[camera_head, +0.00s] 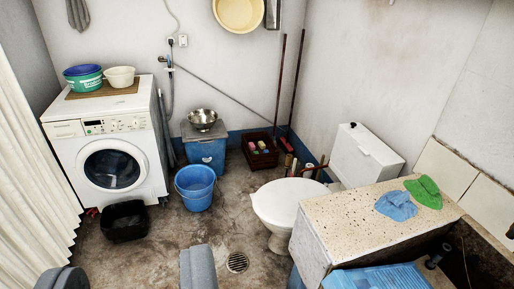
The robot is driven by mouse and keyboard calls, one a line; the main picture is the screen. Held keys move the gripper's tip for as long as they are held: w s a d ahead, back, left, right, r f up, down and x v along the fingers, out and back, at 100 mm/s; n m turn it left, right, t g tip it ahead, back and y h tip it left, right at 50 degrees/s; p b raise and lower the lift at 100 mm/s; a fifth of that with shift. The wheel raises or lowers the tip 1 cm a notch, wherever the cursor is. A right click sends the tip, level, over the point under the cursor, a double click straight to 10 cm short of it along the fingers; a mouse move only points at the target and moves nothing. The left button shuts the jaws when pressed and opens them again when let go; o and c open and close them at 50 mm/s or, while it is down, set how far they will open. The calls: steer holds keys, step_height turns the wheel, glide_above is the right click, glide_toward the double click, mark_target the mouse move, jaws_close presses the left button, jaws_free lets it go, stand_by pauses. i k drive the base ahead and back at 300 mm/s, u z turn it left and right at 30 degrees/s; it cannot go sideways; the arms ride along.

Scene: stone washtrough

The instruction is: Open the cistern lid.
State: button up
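The white toilet cistern (352,165) stands against the right wall, behind the stone-topped counter. Its white lid (370,142) lies flat on top and looks closed, with a small dark knob or button near its far corner. The toilet's rounded white seat cover (285,200) is down in front of it. My gripper (130,274) shows as two grey fingers at the bottom edge, wide apart with bare floor between them. It is open and empty, well to the left of the cistern and apart from it. The lower part of the cistern is partly hidden by the counter.
The speckled counter (340,215) with blue and green cloths stands at right, beside a dark trough (470,255). A blue bucket (195,187), black tub (124,221) and washing machine (108,150) stand left. Floor around the drain (238,262) is clear.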

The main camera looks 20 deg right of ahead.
mark_target(371, 145)
steer(key=i, duration=1.25)
steer(key=z, duration=0.3)
steer(key=i, duration=1.3)
steer(key=z, duration=0.45)
steer(key=i, duration=0.65)
steer(key=z, duration=0.1)
